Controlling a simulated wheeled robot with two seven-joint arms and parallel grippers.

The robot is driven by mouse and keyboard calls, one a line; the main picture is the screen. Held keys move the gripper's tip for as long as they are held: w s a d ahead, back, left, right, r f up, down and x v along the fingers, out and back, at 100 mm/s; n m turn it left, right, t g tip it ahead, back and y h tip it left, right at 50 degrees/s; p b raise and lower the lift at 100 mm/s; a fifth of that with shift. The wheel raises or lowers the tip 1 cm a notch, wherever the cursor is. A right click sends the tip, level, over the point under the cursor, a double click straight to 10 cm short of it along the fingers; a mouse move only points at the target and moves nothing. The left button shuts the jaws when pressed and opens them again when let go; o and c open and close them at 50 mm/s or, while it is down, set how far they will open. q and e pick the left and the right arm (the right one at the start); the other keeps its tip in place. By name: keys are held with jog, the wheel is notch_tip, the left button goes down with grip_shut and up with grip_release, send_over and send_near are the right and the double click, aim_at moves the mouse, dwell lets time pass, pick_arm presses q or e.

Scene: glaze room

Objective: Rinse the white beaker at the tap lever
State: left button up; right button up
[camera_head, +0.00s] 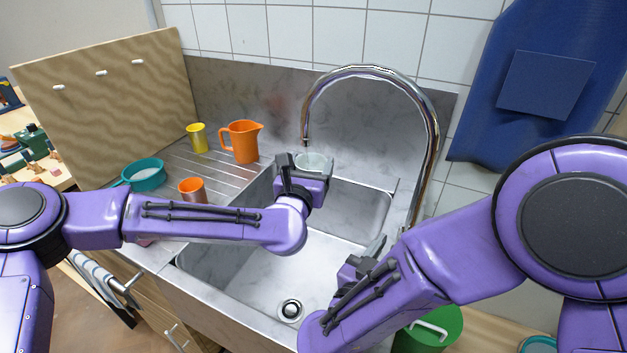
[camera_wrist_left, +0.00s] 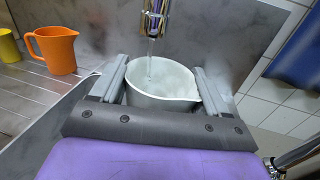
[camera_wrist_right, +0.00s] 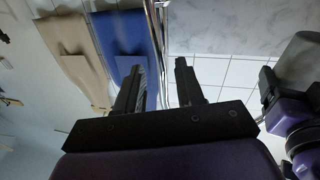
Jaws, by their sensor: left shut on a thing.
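The white beaker (camera_head: 314,162) is upright under the spout of the chrome tap (camera_head: 428,150). The left wrist view shows the beaker (camera_wrist_left: 163,85) between the fingers of my left gripper (camera_wrist_left: 160,88), which is shut on it. A thin stream of water runs from the spout (camera_wrist_left: 155,18) into the beaker. My right gripper (camera_head: 376,248) is low beside the foot of the tap, at the sink's right side. In the right wrist view its fingers (camera_wrist_right: 157,80) are apart with nothing held between them. The tap lever cannot be made out clearly.
An orange jug (camera_head: 242,142), a yellow cup (camera_head: 197,138), an orange cup (camera_head: 192,190) and a teal bowl (camera_head: 145,175) stand on the drainboard left of the sink (camera_head: 265,270). The basin is empty around its drain. A green bucket (camera_head: 440,325) stands at lower right.

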jog(key=shift+f, duration=0.1)
jog(key=shift+f+b, duration=0.2)
jog(key=shift+b, duration=0.1)
grip_shut()
jog(key=w+a+r+n+g+y, duration=0.1)
jog(key=a+r+g+y, duration=0.15)
jog(key=r+g, duration=0.35)
jog(key=a+r+n+g+y, duration=0.1)
jog(key=a+r+g, duration=0.2)
jog(key=r+g, duration=0.2)
jog(key=x, duration=0.9)
jog(key=shift+w+d+f, duration=0.15)
jog(key=shift+w, duration=0.1)
